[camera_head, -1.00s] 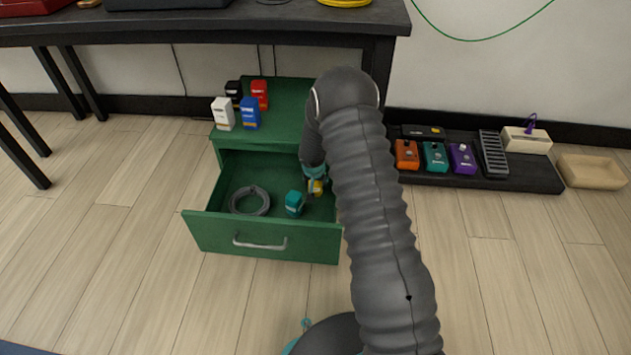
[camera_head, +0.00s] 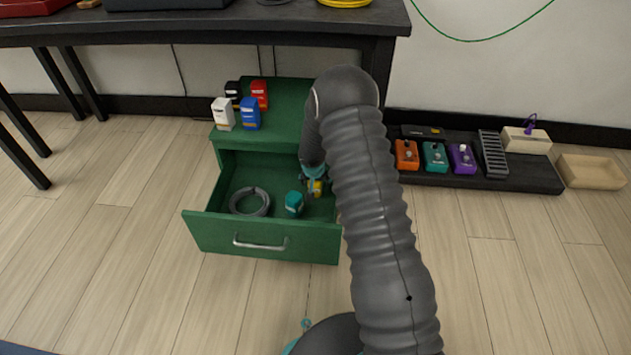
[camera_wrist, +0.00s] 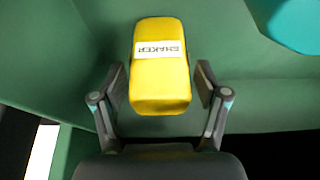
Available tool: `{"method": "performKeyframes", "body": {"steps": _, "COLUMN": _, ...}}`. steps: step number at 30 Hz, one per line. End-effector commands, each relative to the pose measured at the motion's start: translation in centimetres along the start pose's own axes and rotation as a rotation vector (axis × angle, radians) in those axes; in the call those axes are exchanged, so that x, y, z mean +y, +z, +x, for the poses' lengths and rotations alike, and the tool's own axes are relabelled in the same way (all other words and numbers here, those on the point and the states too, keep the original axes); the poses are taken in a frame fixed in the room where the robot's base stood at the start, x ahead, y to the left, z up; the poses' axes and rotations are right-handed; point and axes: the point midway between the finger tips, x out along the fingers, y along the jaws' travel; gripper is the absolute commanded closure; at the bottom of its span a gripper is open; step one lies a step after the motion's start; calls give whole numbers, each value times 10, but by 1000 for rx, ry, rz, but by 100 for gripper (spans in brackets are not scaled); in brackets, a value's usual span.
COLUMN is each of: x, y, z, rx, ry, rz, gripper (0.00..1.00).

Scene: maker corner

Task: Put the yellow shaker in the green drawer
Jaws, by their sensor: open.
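The yellow shaker (camera_wrist: 160,85) shows a white label reading "SHAKER" in the wrist view, inside the open green drawer. In the head view only part of the yellow shaker (camera_head: 317,188) shows beside my arm. The green drawer (camera_head: 262,243) is pulled out, with its silver handle at the front. My gripper (camera_wrist: 162,88) is open, with one finger on each side of the shaker and gaps visible between the fingers and it. In the head view my gripper (camera_head: 314,178) is inside the drawer's right part, partly hidden by my arm.
Several small boxes, such as the white one (camera_head: 223,113), stand on the cabinet top (camera_head: 283,120). A dark pedalboard (camera_head: 510,178) and a beige tray (camera_head: 592,172) lie at right.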

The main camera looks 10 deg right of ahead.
Motion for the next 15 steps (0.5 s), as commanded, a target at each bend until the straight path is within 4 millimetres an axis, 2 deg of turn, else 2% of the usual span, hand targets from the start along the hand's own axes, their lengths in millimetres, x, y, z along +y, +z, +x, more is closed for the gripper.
{"method": "performKeyframes", "body": {"steps": 9, "x": -1, "y": -2, "z": -63, "rx": 4, "ry": -2, "rz": -1, "gripper": 26}}
{"method": "performKeyframes", "body": {"steps": 15, "x": 0, "y": -1, "z": -98, "rx": 3, "ry": -1, "rz": 0, "gripper": 26}}
